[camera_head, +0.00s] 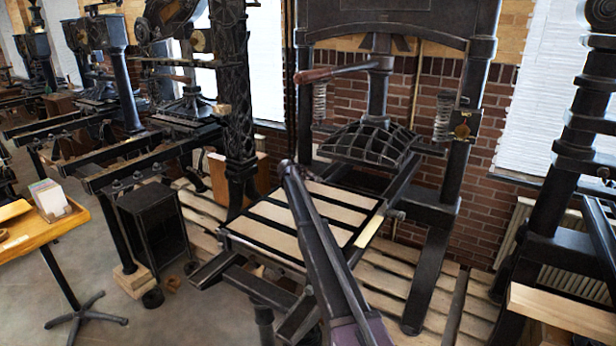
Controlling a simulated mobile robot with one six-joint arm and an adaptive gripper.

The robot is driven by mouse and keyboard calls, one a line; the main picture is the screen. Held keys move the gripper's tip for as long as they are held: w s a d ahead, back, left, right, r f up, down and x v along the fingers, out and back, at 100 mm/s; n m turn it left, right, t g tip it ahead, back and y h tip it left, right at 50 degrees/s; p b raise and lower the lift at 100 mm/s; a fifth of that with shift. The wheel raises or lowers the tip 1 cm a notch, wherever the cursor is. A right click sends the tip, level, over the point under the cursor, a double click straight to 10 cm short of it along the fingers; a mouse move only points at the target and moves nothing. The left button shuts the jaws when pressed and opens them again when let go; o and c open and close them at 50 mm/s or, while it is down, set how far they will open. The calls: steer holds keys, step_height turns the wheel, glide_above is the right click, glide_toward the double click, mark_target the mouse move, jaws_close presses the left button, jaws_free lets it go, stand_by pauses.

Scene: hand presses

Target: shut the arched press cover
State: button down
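The hand press stands at the centre, with a striped cream and black bed (300,215) below its tall dark frame. A black arched, ribbed platen (369,143) hangs above the far end of the bed.
A wooden-handled lever (335,71) crosses above the platen. Other presses (110,50) stand at the left, behind a small wooden table (40,235) and a dark open cabinet (152,222). Another dark frame (570,170) and a wooden board (562,311) are at the right.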

steer(key=shift+s+d+p, duration=0.1)
steer(key=shift+s+p, duration=0.05)
steer(key=shift+p, duration=0.15)
steer(key=shift+r+p, duration=0.35)
steer(key=shift+p, duration=0.15)
step_height(320, 180, up, 13)
steer(key=p, duration=1.3)
steer(key=shift+r, duration=0.15)
